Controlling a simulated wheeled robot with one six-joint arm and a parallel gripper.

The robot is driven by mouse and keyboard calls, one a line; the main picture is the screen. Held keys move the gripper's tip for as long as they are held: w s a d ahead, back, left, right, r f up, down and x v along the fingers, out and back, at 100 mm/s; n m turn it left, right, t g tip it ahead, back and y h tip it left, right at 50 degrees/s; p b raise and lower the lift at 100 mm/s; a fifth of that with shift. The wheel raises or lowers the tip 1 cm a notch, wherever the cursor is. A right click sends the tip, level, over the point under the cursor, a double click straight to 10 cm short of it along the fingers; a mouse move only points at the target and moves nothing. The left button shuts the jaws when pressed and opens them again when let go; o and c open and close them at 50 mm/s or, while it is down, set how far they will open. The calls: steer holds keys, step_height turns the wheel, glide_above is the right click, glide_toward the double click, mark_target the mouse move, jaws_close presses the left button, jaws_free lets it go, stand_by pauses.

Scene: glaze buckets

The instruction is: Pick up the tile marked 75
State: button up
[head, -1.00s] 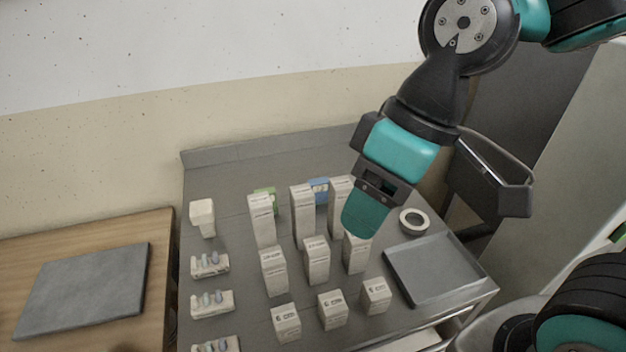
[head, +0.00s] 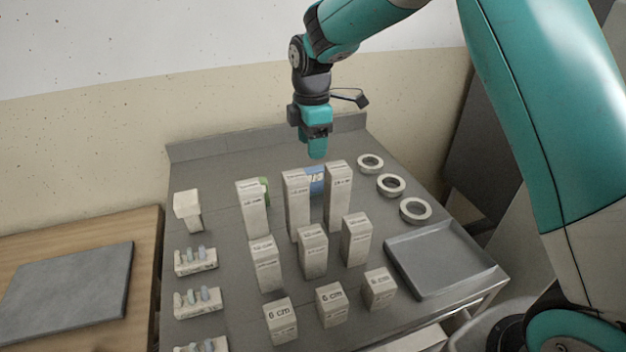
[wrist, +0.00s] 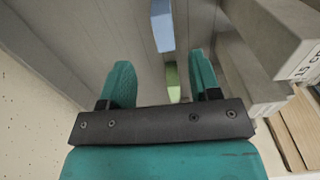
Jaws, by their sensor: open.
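A blue tile (head: 317,180) with a pale label stands behind the tall pale blocks. Its marking is too small to read surely. A green tile (head: 264,189) is to its left, mostly hidden by a tall block; its marking is hidden. My gripper (head: 317,152) points down, just above and behind the blue tile, apart from it. In the wrist view the jaws (wrist: 161,75) are open and empty. The blue tile (wrist: 162,30) shows beyond the fingertips, and the green tile (wrist: 172,80) shows between the fingers, below them.
Tall blocks (head: 298,208) stand close in front of the tiles, with shorter blocks (head: 312,252) and 6 cm blocks (head: 331,305) nearer. White rings (head: 391,185) and a grey tray (head: 440,262) are on the right. Small racks (head: 196,262) line the left. A wall rises behind.

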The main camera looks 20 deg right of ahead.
mark_target(313, 181)
step_height(313, 181, down, 5)
steer(key=shift+f+p, duration=0.15)
steer(key=shift+p, duration=0.3)
steer(key=shift+s+f+p, duration=0.15)
steer(key=shift+f+p, duration=0.35)
steer(key=shift+f, duration=0.9)
steer(key=shift+s+f+p, duration=0.15)
steer(key=shift+f+p, duration=0.3)
steer(key=shift+f, duration=0.9)
jaws_close()
steer(key=shift+r, duration=0.1)
